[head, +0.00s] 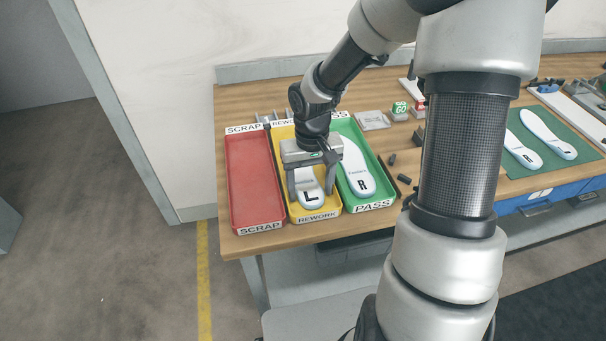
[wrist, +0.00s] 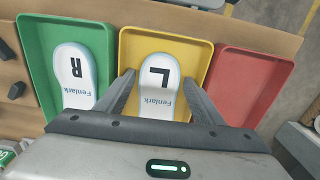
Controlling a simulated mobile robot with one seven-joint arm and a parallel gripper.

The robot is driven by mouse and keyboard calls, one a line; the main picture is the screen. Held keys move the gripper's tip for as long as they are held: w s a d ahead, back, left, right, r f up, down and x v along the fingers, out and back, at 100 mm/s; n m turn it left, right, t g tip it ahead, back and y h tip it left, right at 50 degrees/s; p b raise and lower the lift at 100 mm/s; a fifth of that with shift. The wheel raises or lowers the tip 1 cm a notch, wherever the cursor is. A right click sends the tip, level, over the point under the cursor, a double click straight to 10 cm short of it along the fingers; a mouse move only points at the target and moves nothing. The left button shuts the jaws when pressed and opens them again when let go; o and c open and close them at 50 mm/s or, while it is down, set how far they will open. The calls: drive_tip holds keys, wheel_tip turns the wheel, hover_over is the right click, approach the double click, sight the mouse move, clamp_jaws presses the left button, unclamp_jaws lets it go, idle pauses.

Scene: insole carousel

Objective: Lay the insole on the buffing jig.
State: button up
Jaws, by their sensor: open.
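A white insole marked L (head: 309,203) lies in the yellow REWORK tray (head: 318,217). The wrist view shows the same insole (wrist: 158,98) with "Fenlark" printed on it. My gripper (head: 312,190) is open above this tray. In the wrist view its fingers (wrist: 158,78) are spread on either side of the L insole, with gaps between them and it. My gripper hides the insole's lower end there. Another white insole, marked R (head: 358,172), lies in the green PASS tray (head: 375,206). I cannot tell for certain which fixture is the buffing jig.
An empty red SCRAP tray (head: 256,185) stands left of the yellow one in the head view. Two insoles lie on a green mat (head: 579,158) at the right. A grey plate (head: 372,121) and a green GO block (head: 400,108) stand behind the trays. Small dark pieces lie right of the PASS tray.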

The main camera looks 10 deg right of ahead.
drive_tip(key=shift+f, duration=0.1)
drive_tip(key=shift+c, duration=0.5)
drive_tip(key=c, duration=0.8)
